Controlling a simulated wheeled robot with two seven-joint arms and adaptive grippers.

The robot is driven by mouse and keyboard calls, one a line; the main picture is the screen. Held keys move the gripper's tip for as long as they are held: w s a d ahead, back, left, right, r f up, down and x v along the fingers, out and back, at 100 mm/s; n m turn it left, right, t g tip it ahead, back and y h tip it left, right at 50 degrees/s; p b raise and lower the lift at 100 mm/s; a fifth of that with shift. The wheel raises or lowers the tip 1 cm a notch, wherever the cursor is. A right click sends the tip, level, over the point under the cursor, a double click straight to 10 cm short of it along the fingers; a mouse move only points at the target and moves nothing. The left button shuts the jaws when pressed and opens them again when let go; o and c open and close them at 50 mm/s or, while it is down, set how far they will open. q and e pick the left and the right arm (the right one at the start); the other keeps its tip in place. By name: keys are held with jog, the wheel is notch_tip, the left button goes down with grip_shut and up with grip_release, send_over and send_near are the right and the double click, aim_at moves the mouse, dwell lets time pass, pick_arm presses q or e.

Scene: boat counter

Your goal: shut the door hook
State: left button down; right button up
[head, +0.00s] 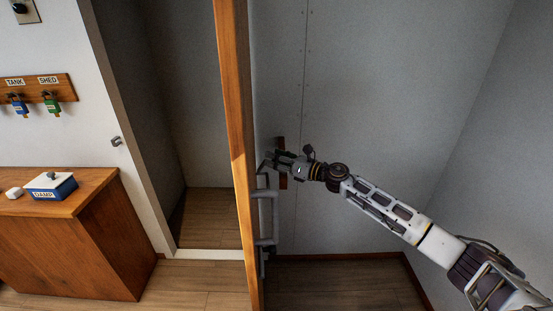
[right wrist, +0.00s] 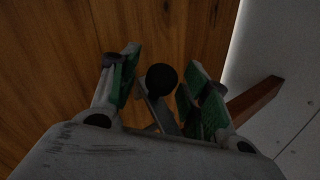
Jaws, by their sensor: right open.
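The wooden door (head: 236,130) stands open and shows nearly edge-on in the head view. A grey bar handle (head: 275,215) is on its right-hand face. In the right wrist view a grey metal bar with a black ball knob (right wrist: 161,78), apparently the door hook, lies in front of the door's wood (right wrist: 60,60). My right gripper (head: 270,160) is at the door's right-hand face, above the handle. Its fingers (right wrist: 163,66) are open on either side of the knob, with gaps visible. A small grey catch (head: 116,141) is on the white wall left of the doorway.
A brown wooden block (head: 282,160) is at the grey wall behind my right gripper. A wooden counter (head: 70,235) with a blue box (head: 50,187) stands at left, below a key rack (head: 35,90). The doorway floor (head: 210,215) is clear.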

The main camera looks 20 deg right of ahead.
pick_arm(q)
jog(key=shift+s, duration=0.1)
pick_arm(e)
grip_shut()
pick_arm(q)
jog(key=shift+a, duration=0.1)
pick_arm(e)
jog(key=shift+d, duration=0.15)
